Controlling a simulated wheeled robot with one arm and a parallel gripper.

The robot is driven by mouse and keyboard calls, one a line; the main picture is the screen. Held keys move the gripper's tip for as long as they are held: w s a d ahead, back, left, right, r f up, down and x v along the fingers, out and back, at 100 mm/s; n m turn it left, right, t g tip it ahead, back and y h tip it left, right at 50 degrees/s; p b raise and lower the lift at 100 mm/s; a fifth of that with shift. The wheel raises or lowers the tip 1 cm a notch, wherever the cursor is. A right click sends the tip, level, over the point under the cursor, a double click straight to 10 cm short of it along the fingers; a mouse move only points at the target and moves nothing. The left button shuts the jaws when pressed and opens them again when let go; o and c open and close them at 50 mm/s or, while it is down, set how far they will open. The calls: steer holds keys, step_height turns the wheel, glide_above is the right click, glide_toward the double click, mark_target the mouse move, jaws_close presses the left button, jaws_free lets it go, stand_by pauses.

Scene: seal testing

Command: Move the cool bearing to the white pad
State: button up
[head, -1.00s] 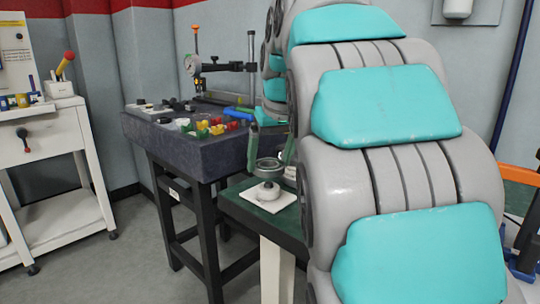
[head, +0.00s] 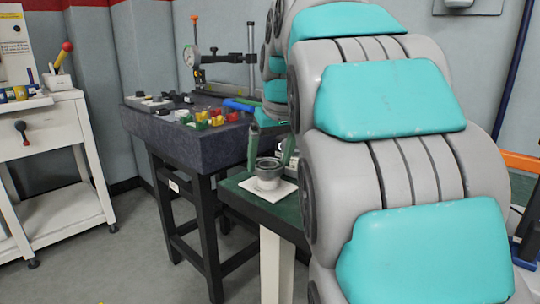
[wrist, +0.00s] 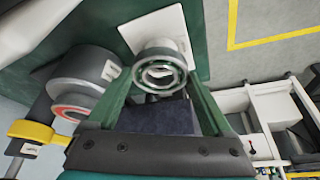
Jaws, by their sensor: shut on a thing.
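My gripper (head: 270,158) is shut on a grey ring-shaped bearing (head: 268,165), with one green finger on each side of it. In the wrist view the bearing (wrist: 160,73) sits between the fingertips, its open bore facing the camera. The white pad (head: 286,188) lies on the green table top, below the bearing in the head view. The pad also shows behind the bearing in the wrist view (wrist: 166,21). A pale round piece (head: 268,183) shows under the bearing over the pad. I cannot tell whether the bearing touches it.
In the wrist view, a larger grey cylinder with a red ring (wrist: 78,90) stands left of my fingers, near a yellow part (wrist: 33,131). A dark stone table (head: 190,148) with a dial gauge and coloured pieces is behind. A white cart (head: 50,140) stands at the left.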

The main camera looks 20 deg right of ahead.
steer(key=shift+f, duration=0.55)
stand_by(0.6)
steer(key=o, duration=1.5)
step_height(320, 180, up, 8)
steer(key=p, duration=0.4)
